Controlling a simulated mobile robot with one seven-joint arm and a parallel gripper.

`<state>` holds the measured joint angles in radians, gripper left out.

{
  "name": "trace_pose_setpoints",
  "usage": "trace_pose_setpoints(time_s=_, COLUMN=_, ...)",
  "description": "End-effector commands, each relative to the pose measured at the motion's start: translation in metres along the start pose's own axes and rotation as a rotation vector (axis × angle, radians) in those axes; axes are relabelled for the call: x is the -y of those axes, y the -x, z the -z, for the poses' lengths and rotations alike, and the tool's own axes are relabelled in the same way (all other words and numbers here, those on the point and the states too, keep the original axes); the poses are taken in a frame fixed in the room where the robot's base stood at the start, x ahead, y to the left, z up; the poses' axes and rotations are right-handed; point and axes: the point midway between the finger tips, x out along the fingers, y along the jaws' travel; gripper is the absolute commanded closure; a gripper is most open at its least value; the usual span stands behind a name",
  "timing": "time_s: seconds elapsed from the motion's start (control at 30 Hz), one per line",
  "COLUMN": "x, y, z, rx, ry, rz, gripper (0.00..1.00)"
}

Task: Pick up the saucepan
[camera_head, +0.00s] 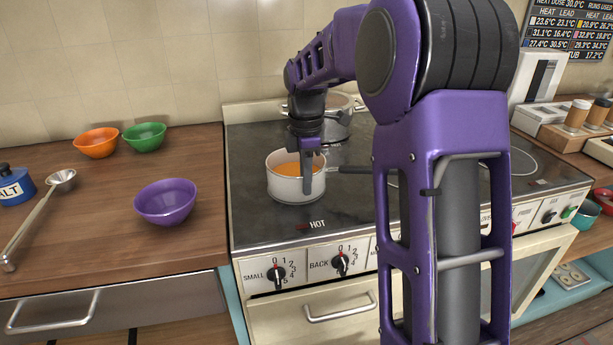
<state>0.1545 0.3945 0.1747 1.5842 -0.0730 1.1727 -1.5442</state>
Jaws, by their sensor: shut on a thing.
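The saucepan (284,189) is white with a dark rim and holds orange liquid. It is upright at the front left of the black stove top, by the "HOT" label. Its dark handle (348,170) points right, and my arm hides the far end. My gripper (307,182) points down at the pan's right side and is shut on its wall. One finger shows in front of the wall; the other is hidden. I cannot tell whether the pan's base touches the stove.
Another pan (345,103) stands behind, partly hidden by my arm. On the left counter are orange (96,142), green (144,137) and purple (166,201) bowls, a ladle (40,215) and a blue salt pot (14,187). The stove's front left is clear.

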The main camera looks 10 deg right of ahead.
Motion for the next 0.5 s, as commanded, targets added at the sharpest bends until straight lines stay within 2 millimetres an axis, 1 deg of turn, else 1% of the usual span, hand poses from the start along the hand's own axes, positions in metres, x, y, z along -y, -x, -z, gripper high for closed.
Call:
trace_pose_setpoints(time_s=0.17, x=-0.001, y=0.01, z=0.0, rx=0.0, ry=-0.001, rz=-0.005, gripper=1.0)
trace_pose_setpoints(time_s=0.27, x=-0.001, y=0.025, z=0.0, rx=0.0, ry=0.0, rz=-0.006, gripper=1.0)
trace_pose_setpoints(time_s=0.5, x=-0.001, y=0.071, z=0.0, rx=0.0, ry=0.0, rz=-0.007, gripper=1.0)
